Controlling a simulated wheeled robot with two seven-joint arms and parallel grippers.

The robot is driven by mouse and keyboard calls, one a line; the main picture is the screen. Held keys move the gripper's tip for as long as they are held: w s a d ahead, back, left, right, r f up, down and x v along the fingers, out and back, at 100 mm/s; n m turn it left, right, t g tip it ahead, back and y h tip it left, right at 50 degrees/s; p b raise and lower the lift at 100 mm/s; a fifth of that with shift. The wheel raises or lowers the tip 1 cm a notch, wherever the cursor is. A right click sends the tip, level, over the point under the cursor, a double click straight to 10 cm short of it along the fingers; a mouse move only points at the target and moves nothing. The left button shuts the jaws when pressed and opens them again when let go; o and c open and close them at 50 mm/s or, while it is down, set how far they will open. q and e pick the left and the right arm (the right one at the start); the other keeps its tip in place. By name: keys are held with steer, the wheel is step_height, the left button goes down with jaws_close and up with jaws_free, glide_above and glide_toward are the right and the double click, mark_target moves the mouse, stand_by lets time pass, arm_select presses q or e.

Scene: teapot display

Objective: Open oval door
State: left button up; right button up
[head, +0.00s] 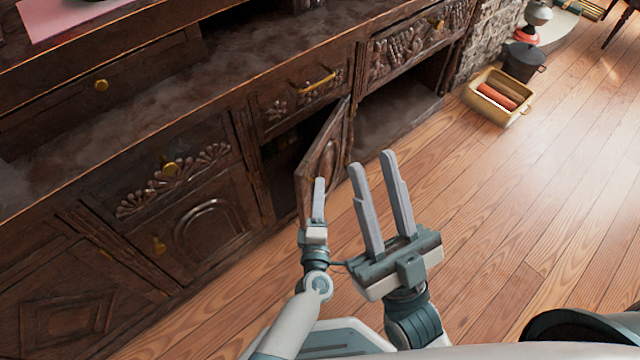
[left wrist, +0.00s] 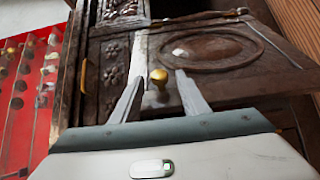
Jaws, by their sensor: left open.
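The oval door (head: 326,155) is a dark wooden cabinet door standing partly open, swung out from the front with a dark gap to its left. In the left wrist view its carved oval panel (left wrist: 215,48) and gold knob (left wrist: 160,78) show. My left gripper (head: 319,184) is at the door's lower front edge; in its wrist view its open fingers (left wrist: 159,72) lie on either side of the knob, and contact cannot be told. My right gripper (head: 371,160) is open and empty, to the right of the door.
The cabinet has a closed arched door (head: 205,228) at left, a drawer with a gold handle (head: 318,81) above the oval door, and an open compartment (head: 395,105) at right. A yellow box (head: 500,98) stands on the floor. The wooden floor (head: 520,215) at right is clear.

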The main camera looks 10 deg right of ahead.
arm_select(q)
steer(key=s+a+p, duration=0.1)
steer(key=s+a, duration=0.1)
steer(key=s, duration=1.1)
steer(key=shift+s, duration=0.15)
arm_select(e)
steer(key=a+f+g, duration=0.1)
steer(key=f, duration=0.1)
steer(key=a+f+g, duration=0.1)
steer(key=shift+s+a+f, duration=0.1)
steer(key=shift+s+f, duration=0.1)
steer(key=shift+f, duration=0.15)
arm_select(q)
steer(key=shift+c, duration=0.6)
